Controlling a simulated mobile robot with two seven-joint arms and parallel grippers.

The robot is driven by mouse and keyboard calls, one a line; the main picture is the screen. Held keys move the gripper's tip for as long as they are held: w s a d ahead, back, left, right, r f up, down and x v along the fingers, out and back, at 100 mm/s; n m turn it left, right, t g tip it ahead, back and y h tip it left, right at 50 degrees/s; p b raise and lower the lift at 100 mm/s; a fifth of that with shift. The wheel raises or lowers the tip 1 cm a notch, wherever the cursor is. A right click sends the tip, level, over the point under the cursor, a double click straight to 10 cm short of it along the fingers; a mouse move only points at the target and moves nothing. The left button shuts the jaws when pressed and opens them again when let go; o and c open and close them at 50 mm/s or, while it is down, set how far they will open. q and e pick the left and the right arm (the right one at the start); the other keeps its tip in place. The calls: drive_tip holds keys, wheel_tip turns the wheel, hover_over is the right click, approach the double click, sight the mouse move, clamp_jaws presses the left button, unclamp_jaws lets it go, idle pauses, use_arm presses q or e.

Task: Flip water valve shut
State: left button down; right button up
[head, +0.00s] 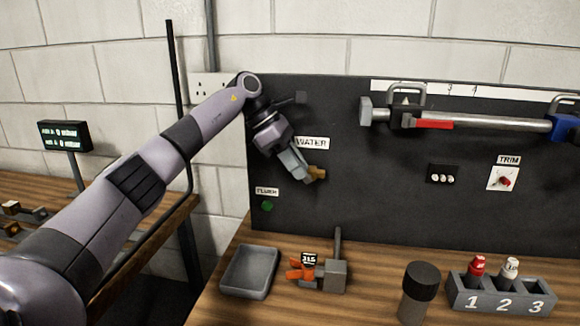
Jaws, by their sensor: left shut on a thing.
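The dark upright panel (340,120) carries a white WATER label (312,143). My left gripper (308,175) is in front of the panel just below this label. Its fingers are shut on the water valve, whose brass-coloured part (318,173) shows at the fingertips. The gripper hides the rest of the valve, so I cannot tell how far its handle is turned. My right gripper is not in view.
Below are a FLUSH label with a green button (267,206), a grey tray (249,271), an orange-handled device (303,270), a dark cylinder (419,291) and a numbered rack (500,296). The panel's lower middle is clear.

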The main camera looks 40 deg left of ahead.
use_arm(q)
drive_tip(key=shift+w+d+r+g+y, duration=0.2)
drive_tip(key=shift+d+g+y, duration=0.1)
drive_tip(key=shift+y, duration=0.3)
drive_tip(key=shift+w+d+r+g+y, duration=0.15)
drive_tip(key=shift+g+y, duration=0.15)
drive_tip(key=shift+y, duration=0.3)
drive_tip(key=shift+w+d+g+y, duration=0.1)
drive_tip(key=shift+d+g+y, duration=0.2)
drive_tip(key=shift+y, duration=0.3)
drive_tip(key=shift+w+d+g+y, duration=0.15)
drive_tip(key=shift+g+y, duration=0.25)
drive_tip(key=shift+y, duration=0.2)
drive_tip(key=shift+s, duration=0.1)
drive_tip(key=c, duration=1.4)
unclamp_jaws()
drive_tip(key=shift+o, duration=0.2)
drive_tip(key=shift+r, duration=0.15)
drive_tip(key=shift+s+a+r, duration=0.1)
drive_tip(key=shift+a+r, duration=0.05)
drive_tip(key=shift+r, duration=1.6)
drive_tip(key=shift+s+a+r, duration=0.1)
drive_tip(key=shift+a+r, duration=0.05)
drive_tip(key=shift+r, duration=1.55)
